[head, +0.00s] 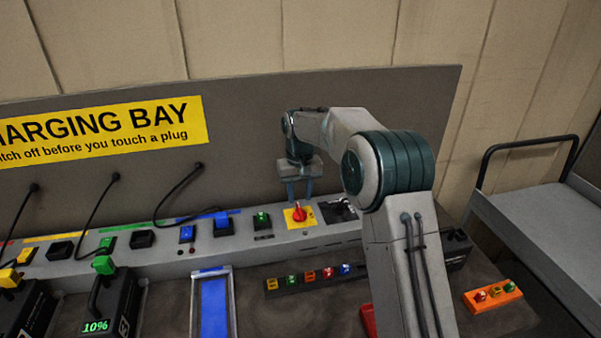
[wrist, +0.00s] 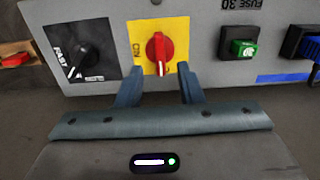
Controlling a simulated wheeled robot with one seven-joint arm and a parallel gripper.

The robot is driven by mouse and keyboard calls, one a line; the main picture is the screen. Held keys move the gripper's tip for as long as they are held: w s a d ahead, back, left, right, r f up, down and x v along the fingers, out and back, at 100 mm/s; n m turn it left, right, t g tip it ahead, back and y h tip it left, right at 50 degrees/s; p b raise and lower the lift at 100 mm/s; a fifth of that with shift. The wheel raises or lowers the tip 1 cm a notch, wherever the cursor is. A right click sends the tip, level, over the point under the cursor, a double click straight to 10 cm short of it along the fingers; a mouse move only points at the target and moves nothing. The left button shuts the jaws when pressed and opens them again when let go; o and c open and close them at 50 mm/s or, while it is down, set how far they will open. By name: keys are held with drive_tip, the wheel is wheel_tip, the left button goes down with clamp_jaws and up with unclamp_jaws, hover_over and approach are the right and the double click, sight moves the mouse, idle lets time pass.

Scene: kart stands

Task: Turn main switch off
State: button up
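The main switch (head: 299,213) is a red rotary knob on a yellow plate on the grey charging panel. It also shows in the wrist view (wrist: 159,50), with its handle pointing roughly up and down in that picture and part of an "ON" label on the plate. My gripper (head: 301,192) is just above the knob. In the wrist view my gripper (wrist: 158,80) has its two fingers apart, one on each side of the knob's lower end. I see gaps between the fingers and the knob there.
A black dial (wrist: 90,52) marked "FAST" sits beside the switch. Black cables hang from the back panel. A strip of coloured blocks (head: 309,278) and an orange strip (head: 492,296) lie in front.

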sight(300, 208)
wheel_tip(300, 208, up, 10)
drive_tip(key=shift+f, duration=0.15)
idle(0.3)
